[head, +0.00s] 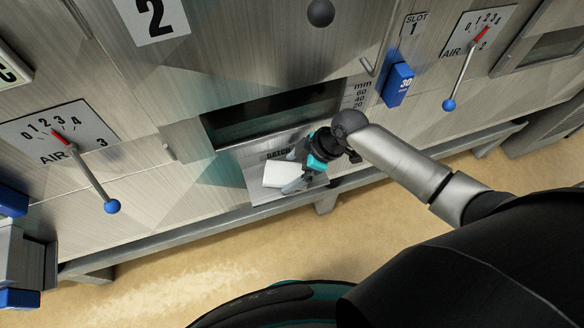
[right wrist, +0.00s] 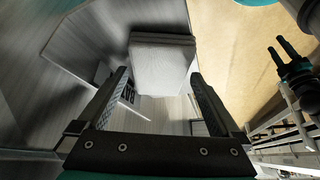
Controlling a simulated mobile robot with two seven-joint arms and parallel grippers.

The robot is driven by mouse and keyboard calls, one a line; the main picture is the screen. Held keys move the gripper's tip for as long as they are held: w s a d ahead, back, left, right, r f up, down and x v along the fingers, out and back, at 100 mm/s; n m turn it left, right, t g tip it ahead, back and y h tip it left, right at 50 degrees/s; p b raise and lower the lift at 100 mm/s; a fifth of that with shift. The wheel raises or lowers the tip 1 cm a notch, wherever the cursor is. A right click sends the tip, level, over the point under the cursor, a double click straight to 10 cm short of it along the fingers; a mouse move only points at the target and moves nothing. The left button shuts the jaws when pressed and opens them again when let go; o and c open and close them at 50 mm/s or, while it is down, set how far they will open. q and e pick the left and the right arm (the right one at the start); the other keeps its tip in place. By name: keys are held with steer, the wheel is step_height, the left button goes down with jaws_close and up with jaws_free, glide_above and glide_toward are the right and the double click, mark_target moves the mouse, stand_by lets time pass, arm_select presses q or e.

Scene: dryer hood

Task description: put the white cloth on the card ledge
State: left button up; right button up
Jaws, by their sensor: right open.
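The white cloth (head: 283,174) is a folded, thick pad. In the head view it shows over the metal card ledge (head: 256,192), below the dark window and next to the label that reads BATCH. My right gripper (head: 298,170) is at the cloth's right side. In the right wrist view the cloth (right wrist: 162,65) lies ahead of and partly between the spread fingers (right wrist: 158,85), with gaps at both sides. Whether it rests flat on the ledge is hard to tell. A dark two-pronged part (right wrist: 282,52) at the right of that view may be my left gripper.
A dark window (head: 270,112) is set in the metal front above the ledge. A lever with a blue knob (head: 112,206) stands to the left, another (head: 449,104) to the right. A blue box (head: 397,84) hangs under SLOT 1. A grey rail (head: 200,232) runs below; the floor is clear.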

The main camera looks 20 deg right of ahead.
steer(key=p+v, duration=0.2)
steer(key=v, duration=0.9)
steer(key=shift+r, duration=0.4)
steer(key=shift+s+d, duration=0.1)
steer(key=shift+d, duration=0.05)
